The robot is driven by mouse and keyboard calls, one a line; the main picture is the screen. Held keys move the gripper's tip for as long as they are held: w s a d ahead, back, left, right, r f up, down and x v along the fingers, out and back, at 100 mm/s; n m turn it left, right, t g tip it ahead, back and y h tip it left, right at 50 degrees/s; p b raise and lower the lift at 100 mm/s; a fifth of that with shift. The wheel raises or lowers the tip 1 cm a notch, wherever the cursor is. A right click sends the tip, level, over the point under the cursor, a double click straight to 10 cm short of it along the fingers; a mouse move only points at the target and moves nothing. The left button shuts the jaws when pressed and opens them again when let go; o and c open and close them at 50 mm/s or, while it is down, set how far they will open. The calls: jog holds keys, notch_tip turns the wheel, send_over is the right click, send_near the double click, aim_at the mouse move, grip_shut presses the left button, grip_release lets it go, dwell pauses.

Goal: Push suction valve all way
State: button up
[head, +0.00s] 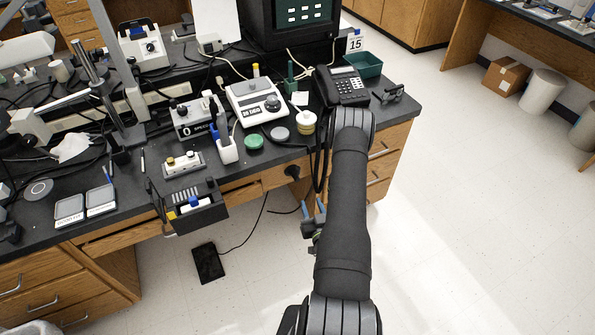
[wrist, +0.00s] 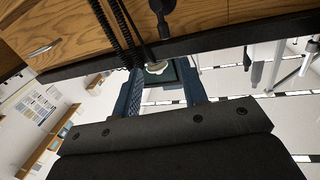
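A small black fitting (head: 292,171) sits on the wooden front under the bench edge, left of my arm in the head view. A black lever-like piece (wrist: 163,12) shows against wood at the top of the wrist view. Either may be the suction valve; I cannot tell for sure, nor how far it is pushed. My gripper (head: 313,215) is below and in front of the bench edge, apart from the fitting, partly hidden by my arm. In the wrist view my gripper's two blue fingers (wrist: 160,88) are spread apart. I see nothing held between them.
Black coiled cords (wrist: 118,35) hang beside the lever-like piece. The black benchtop (head: 300,158) carries a white scale (head: 255,103), a telephone (head: 342,88) and a green lid (head: 254,141). A dark holder (head: 195,210) juts from the bench front. A foot pedal (head: 207,263) lies on open floor.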

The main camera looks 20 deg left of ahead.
aim_at(298, 173)
jog(key=x, duration=1.7)
jog(key=shift+s+a, duration=0.2)
jog(key=shift+a, duration=0.2)
jog(key=shift+c, duration=0.5)
grip_shut()
